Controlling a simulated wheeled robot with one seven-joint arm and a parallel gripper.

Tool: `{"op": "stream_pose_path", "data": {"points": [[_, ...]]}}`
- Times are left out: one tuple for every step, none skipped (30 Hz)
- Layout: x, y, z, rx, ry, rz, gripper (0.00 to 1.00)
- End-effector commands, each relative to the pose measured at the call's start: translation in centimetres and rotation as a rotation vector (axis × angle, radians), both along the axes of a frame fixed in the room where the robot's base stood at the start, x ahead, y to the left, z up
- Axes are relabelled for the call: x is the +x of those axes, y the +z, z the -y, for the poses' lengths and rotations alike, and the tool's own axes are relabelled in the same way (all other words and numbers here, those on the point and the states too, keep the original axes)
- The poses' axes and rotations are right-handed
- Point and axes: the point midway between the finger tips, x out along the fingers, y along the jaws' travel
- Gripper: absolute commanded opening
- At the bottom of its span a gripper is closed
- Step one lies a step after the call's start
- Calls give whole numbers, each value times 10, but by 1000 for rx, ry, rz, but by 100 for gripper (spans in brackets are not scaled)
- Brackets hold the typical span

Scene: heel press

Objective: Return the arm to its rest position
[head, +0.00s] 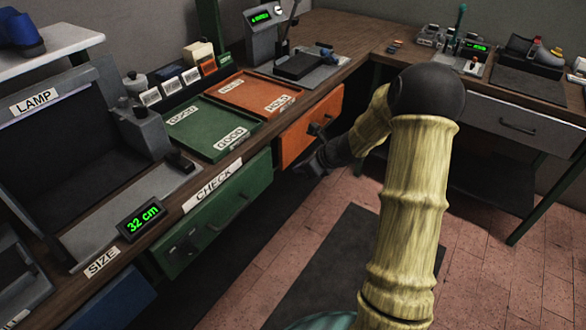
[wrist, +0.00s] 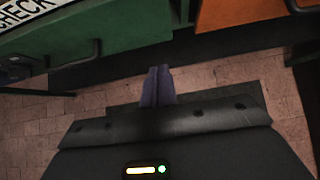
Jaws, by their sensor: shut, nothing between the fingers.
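My arm, with pale bamboo-like links and a black elbow, rises through the right half of the head view and bends down toward the bench. My gripper (wrist: 157,72) is shut and empty, its two fingers together in the wrist view. In the head view the dark gripper end (head: 312,162) hangs in front of the bench, near the orange drawer (head: 309,137) and the green drawer (head: 215,222). In the wrist view the green drawer (wrist: 120,38) is ahead left and the orange drawer (wrist: 240,14) ahead right. I cannot tell the exact gap to them.
The bench carries a green tray (head: 212,154), an orange tray (head: 238,82), a press-like machine (head: 272,30) and a size display reading 32 cm (head: 142,218). A second bench (head: 515,118) stands at right. A dark mat (head: 335,265) lies on the brick floor, which looks clear.

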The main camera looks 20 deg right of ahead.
Motion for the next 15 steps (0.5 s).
{"op": "stream_pose_path", "data": {"points": [[-1,0,1,-1,-1,-1,0],[-1,0,0,0,-1,-1,0],[-1,0,-1,-1,1,-1,0],[0,0,-2,0,4,-1,0],[0,0,-3,0,5,-1,0],[0,0,-4,0,8,-1,0],[0,0,-5,0,9,-1,0],[0,0,-6,0,11,-1,0],[0,0,-7,0,12,-1,0],[0,0,-7,0,12,-1,0],[0,0,-7,0,12,-1,0],[0,0,-7,0,11,-1,0],[0,0,-7,-2,12,-1,0],[-1,0,-7,-5,16,-1,0],[-3,0,-8,-15,28,1,0]]}}
